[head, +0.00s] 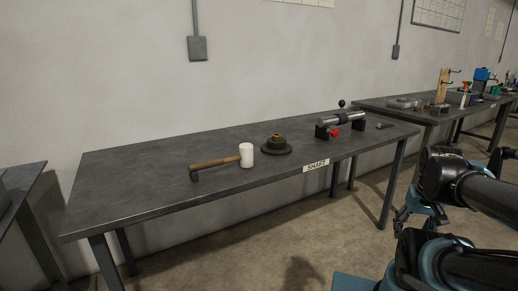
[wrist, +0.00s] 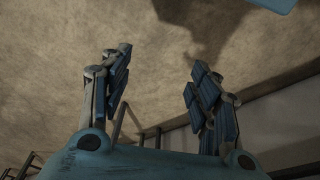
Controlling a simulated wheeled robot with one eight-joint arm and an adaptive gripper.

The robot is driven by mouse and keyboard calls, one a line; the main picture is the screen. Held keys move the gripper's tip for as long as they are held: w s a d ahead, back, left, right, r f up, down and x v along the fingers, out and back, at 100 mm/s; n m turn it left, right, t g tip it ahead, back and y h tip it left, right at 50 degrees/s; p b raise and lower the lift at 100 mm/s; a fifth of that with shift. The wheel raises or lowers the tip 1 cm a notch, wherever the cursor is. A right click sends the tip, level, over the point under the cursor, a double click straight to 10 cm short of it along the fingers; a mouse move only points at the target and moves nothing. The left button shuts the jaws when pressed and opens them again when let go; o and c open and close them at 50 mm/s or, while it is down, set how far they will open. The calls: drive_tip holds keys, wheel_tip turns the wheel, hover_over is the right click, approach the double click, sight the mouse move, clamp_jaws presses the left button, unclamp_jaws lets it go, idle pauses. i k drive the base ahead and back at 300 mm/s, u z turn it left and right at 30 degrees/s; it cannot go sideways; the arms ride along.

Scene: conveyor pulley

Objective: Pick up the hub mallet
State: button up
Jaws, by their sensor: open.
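The hub mallet (head: 246,155) lies on the dark workbench (head: 125,180), left of its middle. Its white cylindrical head is at the right end, and its brown wooden handle (head: 215,162) points left, with a dark end piece resting near the bench top. My gripper (wrist: 158,95) shows in the wrist view with its two blue-padded fingers spread wide and nothing between them. The wrist view shows concrete floor and a wall beyond the fingers, and no mallet. The gripper's fingers are not clearly visible in the head view; my arm is at the right, apart from the bench.
A dark round flange with a brass centre (head: 277,145) sits right of the mallet. A shaft fixture with a red part (head: 340,123) stands farther right, behind the SHAFT label (head: 316,165). The bench's left part is clear. Another bench (head: 425,112) holding tools stands at the right.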

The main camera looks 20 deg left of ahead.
sight(245, 157)
drive_tip(key=k, duration=0.5)
drive_tip(key=u, duration=0.7)
drive_tip(key=i, duration=0.5)
